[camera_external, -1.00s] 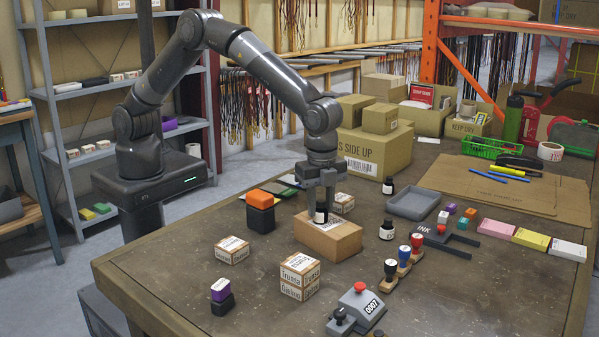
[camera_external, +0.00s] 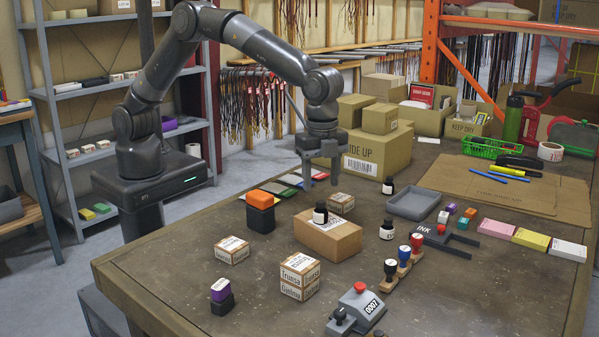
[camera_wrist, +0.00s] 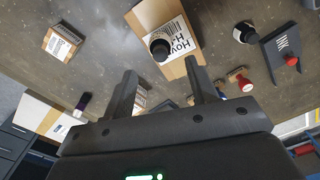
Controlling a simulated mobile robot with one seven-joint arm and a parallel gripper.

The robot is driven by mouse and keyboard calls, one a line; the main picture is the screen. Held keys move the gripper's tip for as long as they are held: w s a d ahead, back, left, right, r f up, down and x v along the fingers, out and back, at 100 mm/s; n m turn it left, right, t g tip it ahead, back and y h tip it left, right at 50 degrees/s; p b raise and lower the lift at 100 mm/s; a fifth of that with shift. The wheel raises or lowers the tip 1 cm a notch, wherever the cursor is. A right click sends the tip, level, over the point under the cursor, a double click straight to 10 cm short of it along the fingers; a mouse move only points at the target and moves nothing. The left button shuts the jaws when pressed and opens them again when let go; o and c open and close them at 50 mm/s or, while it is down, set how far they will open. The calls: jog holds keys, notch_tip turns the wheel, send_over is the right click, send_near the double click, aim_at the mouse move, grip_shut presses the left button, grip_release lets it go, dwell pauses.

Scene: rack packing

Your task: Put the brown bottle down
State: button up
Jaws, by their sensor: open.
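A dark brown bottle (camera_external: 320,214) with a white label stands upright on top of a cardboard box (camera_external: 330,240). In the wrist view the bottle (camera_wrist: 160,48) shows from above on the box's white label, and the box (camera_wrist: 150,12) lies beyond my fingers. My gripper (camera_external: 321,180) is open and empty, above and behind the bottle, apart from it. In the wrist view its two fingers (camera_wrist: 160,84) are spread with nothing between them. Two more bottles like it stand on the table, one by the grey tray (camera_external: 388,186) and one nearer (camera_external: 387,230).
A small carton (camera_external: 341,203) sits behind the box. Orange and black blocks (camera_external: 260,210) stand left of it. The grey tray (camera_external: 412,204) is at right.

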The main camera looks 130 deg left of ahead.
aim_at(321, 201)
jog(key=s+d+r+n+t, duration=0.1)
jog(key=s+r, duration=0.3)
jog(key=r, duration=0.3)
jog(key=s+d+r, duration=0.1)
jog(key=s+r, duration=0.3)
jog(key=r, duration=0.3)
jog(key=s+d+r+n+t, duration=0.1)
jog(key=s+r, duration=0.2)
jog(key=s, duration=0.4)
jog(key=s+d+r+n+t, duration=0.1)
jog(key=s+d+r, duration=0.15)
jog(key=s, duration=0.35)
jog(key=s+f+n+t, duration=0.1)
jog(key=s, duration=1)
jog(key=s+f+n+t, duration=0.1)
jog(key=s+f, duration=0.1)
jog(key=s, duration=0.9)
jog(key=shift+s+d+f+t, duration=0.25)
jog(key=shift+s+d+t, duration=0.1)
jog(key=shift+d, duration=0.1)
jog(key=shift+o, duration=0.5)
